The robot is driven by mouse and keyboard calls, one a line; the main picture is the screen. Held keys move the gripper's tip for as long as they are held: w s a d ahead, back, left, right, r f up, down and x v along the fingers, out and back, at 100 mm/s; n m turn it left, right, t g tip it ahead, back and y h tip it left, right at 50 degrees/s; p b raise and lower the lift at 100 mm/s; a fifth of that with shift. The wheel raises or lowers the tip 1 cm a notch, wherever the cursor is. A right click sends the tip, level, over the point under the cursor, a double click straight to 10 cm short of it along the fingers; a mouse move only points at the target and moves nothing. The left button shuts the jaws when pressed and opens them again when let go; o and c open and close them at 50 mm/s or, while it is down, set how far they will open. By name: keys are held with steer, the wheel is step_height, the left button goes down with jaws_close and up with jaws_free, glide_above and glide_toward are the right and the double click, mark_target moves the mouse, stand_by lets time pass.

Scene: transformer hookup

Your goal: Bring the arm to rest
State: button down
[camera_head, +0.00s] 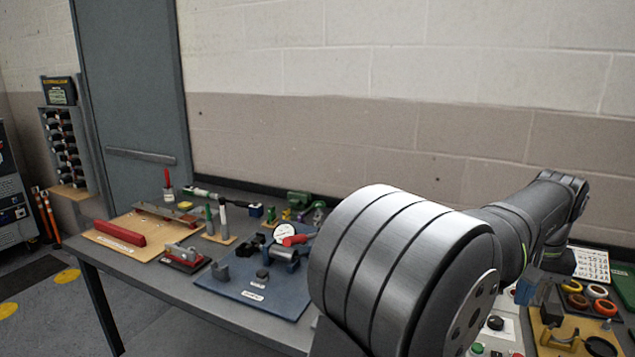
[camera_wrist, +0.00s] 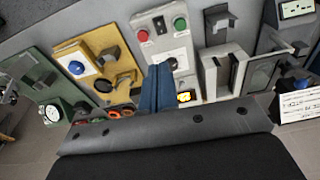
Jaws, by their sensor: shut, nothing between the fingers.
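My gripper (camera_wrist: 159,84) shows in the wrist view as two blue fingers pressed together, with nothing between them. The fingers stand in front of the lower part of a light grey control box (camera_wrist: 146,27) with a red and a green button. I cannot tell whether they touch it, but they look apart from it. In the head view my arm fills the middle and right and hides much of the bench behind it.
The dark grey bench (camera_head: 217,297) carries a blue board (camera_head: 247,281) with a dial gauge (camera_head: 283,233), a wooden tray with a red bar (camera_head: 119,233), and coloured rings (camera_head: 597,291) at right. A yellow panel (camera_wrist: 71,54) and grey slotted block (camera_wrist: 209,76) flank the control box.

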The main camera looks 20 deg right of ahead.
steer(key=shift+f, duration=1.25)
steer(key=c, duration=2.2)
jaws_free()
